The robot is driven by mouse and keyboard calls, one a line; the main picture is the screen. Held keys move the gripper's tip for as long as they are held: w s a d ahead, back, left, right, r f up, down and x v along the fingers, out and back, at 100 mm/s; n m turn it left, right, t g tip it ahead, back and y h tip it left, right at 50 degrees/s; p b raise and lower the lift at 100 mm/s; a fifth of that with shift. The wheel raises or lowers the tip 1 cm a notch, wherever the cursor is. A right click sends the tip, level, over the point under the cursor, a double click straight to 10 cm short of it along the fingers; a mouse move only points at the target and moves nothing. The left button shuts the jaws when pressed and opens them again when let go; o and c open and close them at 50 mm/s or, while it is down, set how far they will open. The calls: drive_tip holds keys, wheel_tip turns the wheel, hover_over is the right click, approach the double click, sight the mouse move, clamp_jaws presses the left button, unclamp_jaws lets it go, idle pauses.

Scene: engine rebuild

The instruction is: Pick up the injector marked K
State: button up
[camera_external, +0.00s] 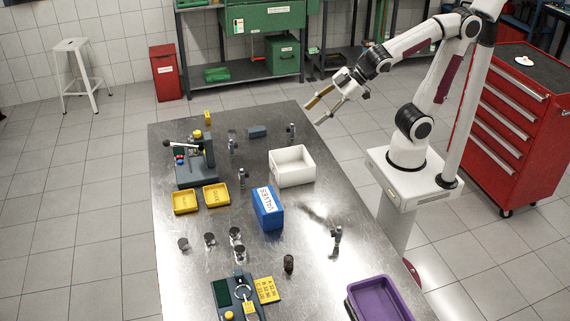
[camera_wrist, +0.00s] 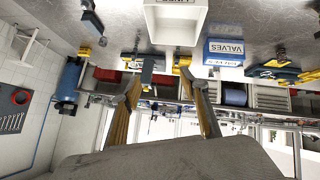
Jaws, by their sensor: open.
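My gripper (camera_external: 314,113) is open and empty, in the air beyond the table's far right edge. Its two spread fingers also show in the wrist view (camera_wrist: 160,80). It is apart from all these parts.
A white bin (camera_external: 292,178), a blue VALVES box (camera_external: 268,219) and two yellow trays (camera_external: 185,203) occupy the middle. A grey fixture (camera_external: 190,177) stands at left. Several dark cylindrical parts (camera_external: 210,239), a device (camera_external: 238,299) and a purple tray (camera_external: 352,312) are nearer the front.

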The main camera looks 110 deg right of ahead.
drive_tip(key=w+a+f+n+t+y, duration=0.1)
drive_tip(key=w+a+f+n+y, duration=0.2)
drive_tip(key=w+a, duration=0.45)
drive_tip(key=w+a+f+n+t+y, duration=0.1)
drive_tip(key=w+a+n+y, duration=0.25)
drive_tip(key=w+a, duration=0.35)
drive_tip(key=n+g+y, duration=0.8)
drive_tip(key=g+y, duration=0.1)
approach(337, 232)
drive_tip(key=w+a, duration=0.1)
drive_tip(key=shift+s+a+f, duration=0.15)
drive_tip(key=shift+s, duration=0.15)
drive_tip(key=shift+h+x, duration=0.25)
drive_tip(key=shift+x, duration=1.05)
